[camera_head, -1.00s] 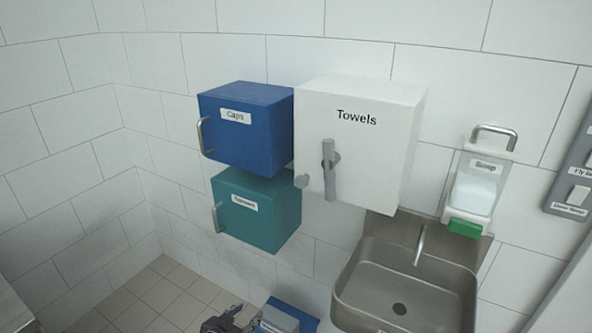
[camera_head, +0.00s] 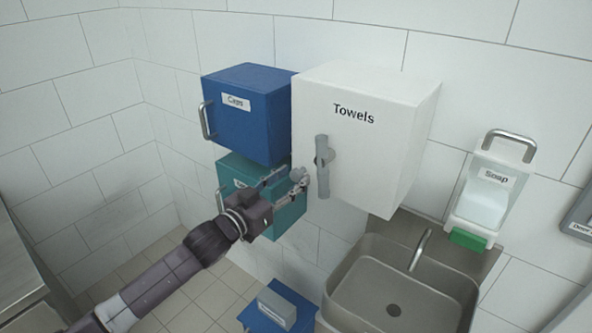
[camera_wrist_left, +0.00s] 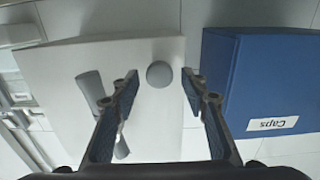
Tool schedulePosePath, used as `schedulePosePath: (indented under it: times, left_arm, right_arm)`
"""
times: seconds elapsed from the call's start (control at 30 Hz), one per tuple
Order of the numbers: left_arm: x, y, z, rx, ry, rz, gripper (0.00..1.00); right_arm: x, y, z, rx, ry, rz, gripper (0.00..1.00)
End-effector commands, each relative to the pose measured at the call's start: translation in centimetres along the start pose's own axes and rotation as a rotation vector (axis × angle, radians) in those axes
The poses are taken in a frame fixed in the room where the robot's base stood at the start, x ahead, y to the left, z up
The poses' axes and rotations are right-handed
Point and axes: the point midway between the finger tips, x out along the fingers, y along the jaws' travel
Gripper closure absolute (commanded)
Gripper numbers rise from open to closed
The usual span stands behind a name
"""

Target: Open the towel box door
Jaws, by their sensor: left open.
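The white towel box (camera_head: 375,165), labelled "Towels", hangs on the tiled wall, its door shut. Its front has a grey lever handle (camera_head: 322,165) and a round grey knob (camera_head: 298,174) at the lower left. My left gripper (camera_head: 284,182) is open and empty, close to the knob, in front of the teal box. In the left wrist view, the knob (camera_wrist_left: 159,74) appears between the open fingertips (camera_wrist_left: 160,84); whether they touch it cannot be told. The lever handle (camera_wrist_left: 92,87) is left of the fingers there. My right gripper is not in view.
The blue "Caps" box (camera_head: 245,130) adjoins on the left, with the teal box (camera_head: 293,221) below it, partly hidden by my arm. The sink (camera_head: 400,280) and soap dispenser (camera_head: 490,195) are at the right.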

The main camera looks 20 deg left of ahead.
Motion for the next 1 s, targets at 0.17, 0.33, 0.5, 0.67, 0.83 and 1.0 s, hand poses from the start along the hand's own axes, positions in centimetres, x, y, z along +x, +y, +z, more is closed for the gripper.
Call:
schedulePosePath:
  times: [0.17, 0.33, 0.5, 0.67, 0.83, 1.0]
  left_arm:
    - [1.9, 0.0, -0.1, -0.001, 0.001, 0.0, 0.59]
    - [2.5, 0.0, 0.0, 0.001, 0.0, 0.0, 0.59]
    - [2.5, 0.0, 0.1, 0.001, 0.0, 0.0, 0.59]
    - [2.5, 0.0, 0.1, 0.0, 0.0, 0.0, 0.7]
    - [2.5, 0.0, 0.1, 0.0, 0.0, 0.0, 0.89]
    - [2.5, 0.0, 0.1, 0.0, 0.0, 0.0, 1.0]
  right_arm:
    - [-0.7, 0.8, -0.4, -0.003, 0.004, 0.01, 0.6]
    - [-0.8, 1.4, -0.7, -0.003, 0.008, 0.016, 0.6]
    - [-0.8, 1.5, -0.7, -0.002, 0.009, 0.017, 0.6]
    - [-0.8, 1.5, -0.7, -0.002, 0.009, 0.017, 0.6]
    - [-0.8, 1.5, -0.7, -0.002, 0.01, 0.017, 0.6]
    - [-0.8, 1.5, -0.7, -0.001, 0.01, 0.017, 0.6]
